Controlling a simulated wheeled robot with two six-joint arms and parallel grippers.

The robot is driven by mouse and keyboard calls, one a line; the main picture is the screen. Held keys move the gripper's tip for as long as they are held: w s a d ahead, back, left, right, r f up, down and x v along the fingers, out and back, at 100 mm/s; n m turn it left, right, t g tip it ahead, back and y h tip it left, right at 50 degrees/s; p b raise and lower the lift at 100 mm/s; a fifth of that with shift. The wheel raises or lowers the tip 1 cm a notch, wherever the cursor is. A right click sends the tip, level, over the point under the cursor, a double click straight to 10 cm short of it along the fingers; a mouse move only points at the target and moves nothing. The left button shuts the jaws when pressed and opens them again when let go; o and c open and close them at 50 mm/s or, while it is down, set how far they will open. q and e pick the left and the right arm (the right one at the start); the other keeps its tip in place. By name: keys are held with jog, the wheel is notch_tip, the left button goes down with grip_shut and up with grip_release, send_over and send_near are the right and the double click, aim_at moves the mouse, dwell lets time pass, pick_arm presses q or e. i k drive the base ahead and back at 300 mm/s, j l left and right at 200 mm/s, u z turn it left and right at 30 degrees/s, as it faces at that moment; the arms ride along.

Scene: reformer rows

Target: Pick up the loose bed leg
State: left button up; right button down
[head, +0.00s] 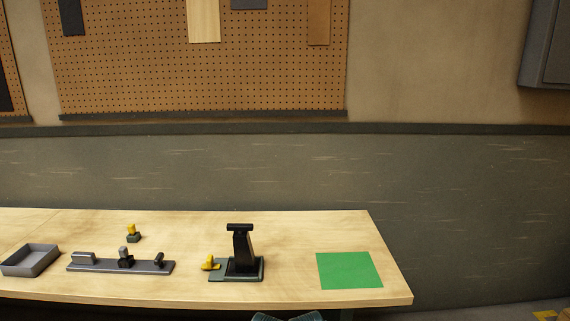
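I cannot pick out a loose bed leg for certain in the head view. On the wooden table stands a small yellow-topped piece (131,230) on a dark base. In front of it a long dark grey rail (95,266) carries several small grey and black blocks. To the right, a black upright stand (242,251) with a crossbar on top sits on a grey-green base plate, with a yellow part (210,263) at its left side. Neither of my grippers is in view.
A grey open tray (50,260) lies at the table's left, and it looks empty. A flat green mat (349,270) lies bare near the right end of the wooden table (300,293). A pegboard (130,75) hangs on the wall behind. The table's back right is clear.

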aim_at(245, 264)
jog(key=i+l+u, duration=0.1)
jog(key=l, duration=0.75)
jog(key=i+l+u, duration=0.1)
jog(key=l, duration=0.75)
